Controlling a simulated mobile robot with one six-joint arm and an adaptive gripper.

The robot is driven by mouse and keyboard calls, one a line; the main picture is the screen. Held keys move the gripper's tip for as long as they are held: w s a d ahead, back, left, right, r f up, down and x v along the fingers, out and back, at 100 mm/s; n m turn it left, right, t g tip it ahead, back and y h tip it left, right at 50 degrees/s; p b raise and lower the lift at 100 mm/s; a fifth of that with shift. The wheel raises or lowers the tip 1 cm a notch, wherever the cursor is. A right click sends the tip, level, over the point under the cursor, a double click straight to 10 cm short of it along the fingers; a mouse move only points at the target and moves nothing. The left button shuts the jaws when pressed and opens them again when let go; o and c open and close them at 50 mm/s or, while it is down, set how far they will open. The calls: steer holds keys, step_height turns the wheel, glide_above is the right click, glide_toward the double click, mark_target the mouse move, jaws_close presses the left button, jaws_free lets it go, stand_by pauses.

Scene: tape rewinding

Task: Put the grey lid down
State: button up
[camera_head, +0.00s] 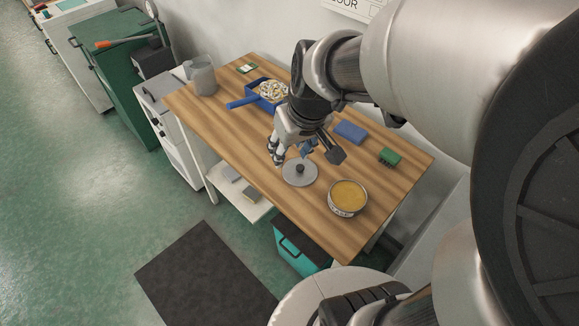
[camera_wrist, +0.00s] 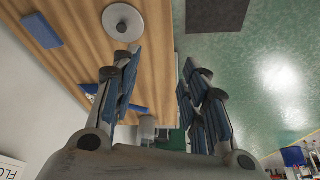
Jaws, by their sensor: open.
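The grey lid (camera_head: 299,173) is a round disc with a dark knob, lying flat on the wooden table near its front edge. It also shows at the top of the wrist view (camera_wrist: 122,22), clear of my fingers. My gripper (camera_head: 291,153) is open and empty, just behind and above the lid, with its fingers apart. In the wrist view my fingers (camera_wrist: 160,82) are wide apart with nothing between them.
A round pot with yellow contents (camera_head: 347,196) stands right of the lid. A blue block (camera_head: 350,131) and a green block (camera_head: 389,157) lie behind. Bare wooden table (camera_head: 240,140) lies left of the lid.

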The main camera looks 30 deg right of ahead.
steer(key=s+a+r, duration=0.2)
steer(key=s, duration=0.5)
steer(key=s+a+r, duration=0.3)
steer(key=s, duration=0.4)
steer(key=shift+s+a+r+t, duration=0.15)
steer(key=shift+s+r+t, duration=0.1)
steer(key=shift+t, duration=0.05)
